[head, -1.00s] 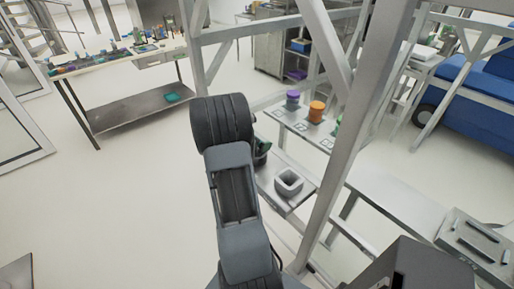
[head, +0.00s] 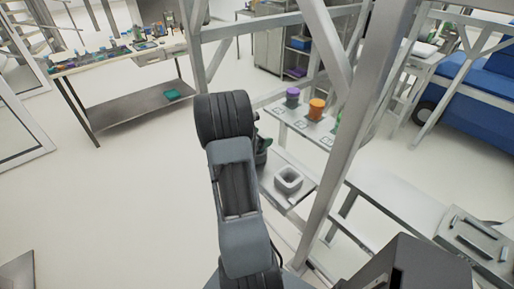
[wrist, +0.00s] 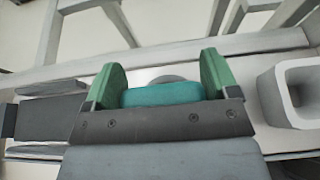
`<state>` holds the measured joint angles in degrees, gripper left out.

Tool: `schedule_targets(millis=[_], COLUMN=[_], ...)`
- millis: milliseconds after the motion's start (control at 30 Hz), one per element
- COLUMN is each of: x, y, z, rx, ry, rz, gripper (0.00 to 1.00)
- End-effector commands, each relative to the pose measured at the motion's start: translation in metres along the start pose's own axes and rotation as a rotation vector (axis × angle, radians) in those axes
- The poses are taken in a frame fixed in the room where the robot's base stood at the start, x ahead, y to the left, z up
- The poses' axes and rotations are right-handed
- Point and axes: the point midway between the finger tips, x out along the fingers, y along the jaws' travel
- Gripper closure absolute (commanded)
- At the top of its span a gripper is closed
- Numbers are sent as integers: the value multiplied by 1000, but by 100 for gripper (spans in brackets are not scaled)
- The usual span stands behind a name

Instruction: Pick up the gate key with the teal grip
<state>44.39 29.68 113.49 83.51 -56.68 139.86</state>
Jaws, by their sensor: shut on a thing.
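The gate key's teal grip (wrist: 163,95) shows in the wrist view, between the two green fingers of my gripper (wrist: 165,85). My gripper is shut on the grip, with a finger on each side. A rounded grey part shows just behind the grip; the rest of the key is hidden. In the head view my gripper (head: 264,145) is mostly hidden behind my arm, by the left end of the low grey shelf (head: 303,190). The key cannot be made out there.
A pale square hollow block (head: 288,180) stands on the shelf, to the right of my gripper; it also shows in the wrist view (wrist: 290,95). Purple (head: 292,97) and orange (head: 317,109) cylinders stand on a ledge behind. A slanting grey frame post (head: 335,150) rises close on the right.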

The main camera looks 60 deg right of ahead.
Motion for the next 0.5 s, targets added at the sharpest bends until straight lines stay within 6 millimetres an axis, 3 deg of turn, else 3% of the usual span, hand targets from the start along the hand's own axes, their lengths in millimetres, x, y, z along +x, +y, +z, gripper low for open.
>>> schedule_targets(millis=[267, 500], x=[-1, -9], y=[0, 1], z=[3, 24], rx=[2, 6], ry=[-2, -4], rz=[0, 2], gripper=[50, 50])
